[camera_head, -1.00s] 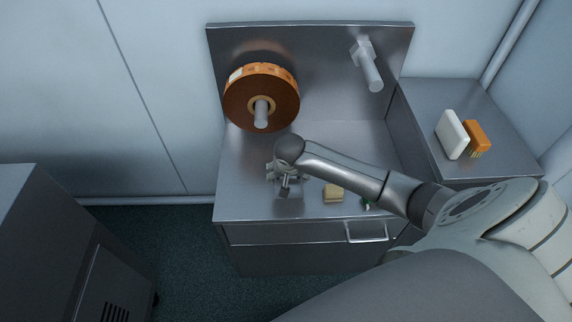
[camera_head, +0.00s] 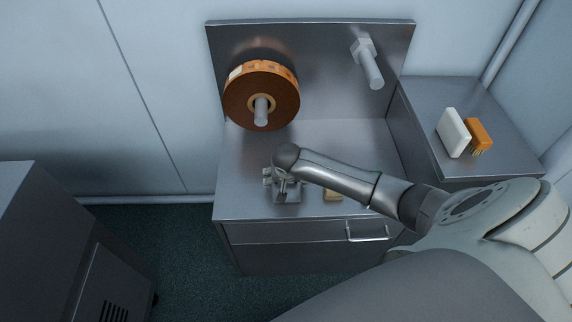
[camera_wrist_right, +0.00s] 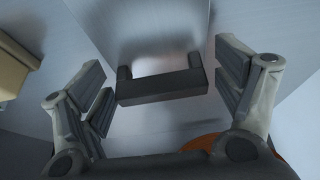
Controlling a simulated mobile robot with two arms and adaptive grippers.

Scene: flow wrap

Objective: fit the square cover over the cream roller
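My right gripper (camera_head: 275,180) is low over the left part of the steel worktop. In the right wrist view the right gripper (camera_wrist_right: 165,92) is open, with a dark bar handle (camera_wrist_right: 160,87) between its fingers. The handle stands on a shiny metal plate (camera_wrist_right: 150,25), which looks like the square cover. In the head view a small grey square piece (camera_head: 291,198) shows under the gripper, mostly hidden by it. A cream block (camera_head: 332,196), possibly the cream roller, lies to the right, partly behind my arm. A cream piece (camera_wrist_right: 12,72) also shows at the wrist view's left edge. My left gripper is not in view.
A brown-orange reel (camera_head: 283,98) sits on a spindle on the back panel. An empty spindle (camera_head: 373,72) sticks out at upper right. A white block (camera_head: 453,133) and an orange brush (camera_head: 478,134) stand on the right side table. The worktop behind my arm is clear.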

